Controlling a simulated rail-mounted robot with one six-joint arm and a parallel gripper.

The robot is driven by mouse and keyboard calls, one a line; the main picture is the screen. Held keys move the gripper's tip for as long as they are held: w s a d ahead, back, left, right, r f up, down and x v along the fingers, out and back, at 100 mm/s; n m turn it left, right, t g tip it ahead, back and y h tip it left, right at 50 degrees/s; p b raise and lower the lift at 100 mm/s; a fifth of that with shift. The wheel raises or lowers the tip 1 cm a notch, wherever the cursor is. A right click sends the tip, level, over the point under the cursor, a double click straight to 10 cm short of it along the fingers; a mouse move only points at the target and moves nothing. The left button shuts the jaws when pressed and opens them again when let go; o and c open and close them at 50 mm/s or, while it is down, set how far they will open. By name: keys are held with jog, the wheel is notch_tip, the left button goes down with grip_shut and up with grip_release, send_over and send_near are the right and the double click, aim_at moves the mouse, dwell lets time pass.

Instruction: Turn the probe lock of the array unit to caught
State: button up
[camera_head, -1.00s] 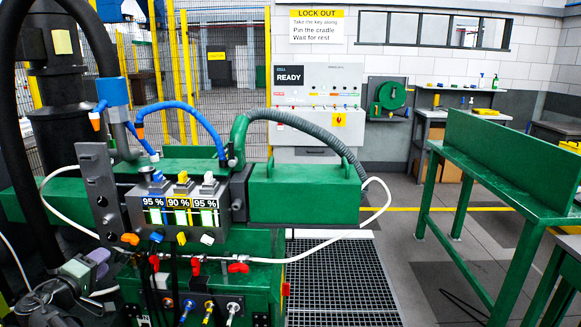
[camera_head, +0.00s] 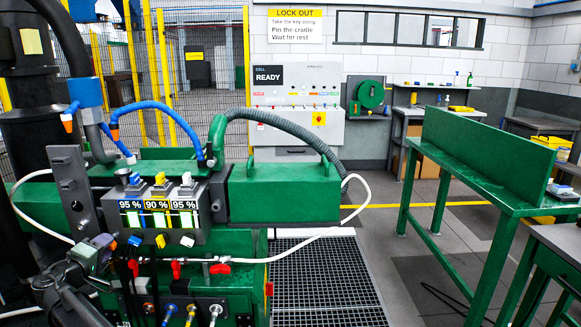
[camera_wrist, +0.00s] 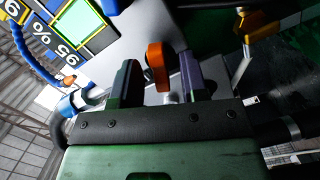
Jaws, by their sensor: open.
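The array unit (camera_head: 155,215) is a grey box with three lit displays reading 95 %, 90 % and 95 %. Blue (camera_head: 135,240), yellow (camera_head: 160,240) and white (camera_head: 187,241) knobs sit along its lower front. In the wrist view an orange knob (camera_wrist: 156,68) stands between the dark green and purple fingers of my gripper (camera_wrist: 158,78). The fingers are open, with a gap showing on each side of the knob. In the head view my gripper (camera_head: 97,248) covers the unit's lower left corner and hides the orange knob. I cannot read any label naming the probe lock.
Red valve handles (camera_head: 219,268) sit on a pipe below the unit. A white hose (camera_head: 335,222) and a grey corrugated hose (camera_head: 285,123) loop to its right. A green bench (camera_head: 490,180) stands at right. Floor grating (camera_head: 325,285) lies between.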

grip_shut()
jog(key=n+b, duration=0.1)
jog(key=n, duration=0.2)
jog(key=shift+f+n+t, duration=0.15)
jog(key=shift+n+t, duration=0.15)
jog(key=shift+o, duration=0.6)
grip_release()
jog(key=s, duration=0.7)
jog(key=shift+d, duration=0.15)
